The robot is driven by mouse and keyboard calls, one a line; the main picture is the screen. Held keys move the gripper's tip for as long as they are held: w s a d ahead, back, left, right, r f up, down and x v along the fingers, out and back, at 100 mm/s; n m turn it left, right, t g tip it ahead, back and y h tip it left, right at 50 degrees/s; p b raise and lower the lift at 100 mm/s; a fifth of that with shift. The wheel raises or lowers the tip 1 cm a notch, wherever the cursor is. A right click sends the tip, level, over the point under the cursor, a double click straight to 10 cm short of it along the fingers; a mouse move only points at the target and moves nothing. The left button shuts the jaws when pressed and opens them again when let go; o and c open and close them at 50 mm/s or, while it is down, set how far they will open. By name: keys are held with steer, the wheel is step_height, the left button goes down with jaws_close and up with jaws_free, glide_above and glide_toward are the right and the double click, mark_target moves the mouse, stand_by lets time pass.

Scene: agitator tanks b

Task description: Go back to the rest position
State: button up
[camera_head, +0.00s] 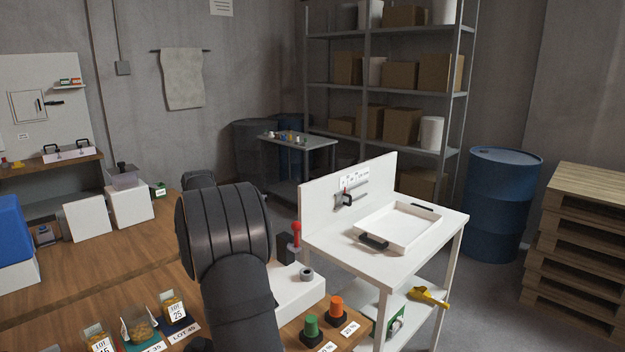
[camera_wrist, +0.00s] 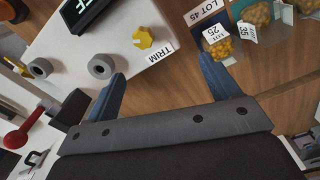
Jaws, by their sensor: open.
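My gripper (camera_wrist: 165,85) shows in the wrist view with its two blue fingers wide apart and nothing between them. It is above the wooden bench (camera_wrist: 185,85), beside a white device box (camera_wrist: 130,40) with a yellow knob (camera_wrist: 142,38) and a TRIM label. In the head view my dark arm stands in the middle of the picture, over the bench, and hides part of the white box (camera_head: 300,288). My gripper's fingers do not show in the head view.
Lot containers (camera_head: 172,305) and green (camera_head: 311,328) and orange (camera_head: 336,308) knobs stand near the arm. A red-topped lever (camera_head: 296,232) rises beside it. A white cart (camera_head: 440,222) with a tray (camera_head: 400,228) stands right. A blue drum (camera_head: 500,200) and pallets (camera_head: 580,250) are farther right.

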steer(key=s+d+r+m, duration=0.2)
steer(key=d+m, duration=0.1)
steer(key=d, duration=0.9)
steer(key=s+d+r+m, duration=0.2)
steer(key=d+r, duration=0.1)
steer(key=d, duration=1)
steer(key=shift+s+m, duration=0.2)
steer(key=shift+m, duration=0.2)
steer(key=o, duration=0.4)
steer(key=shift+a, duration=0.1)
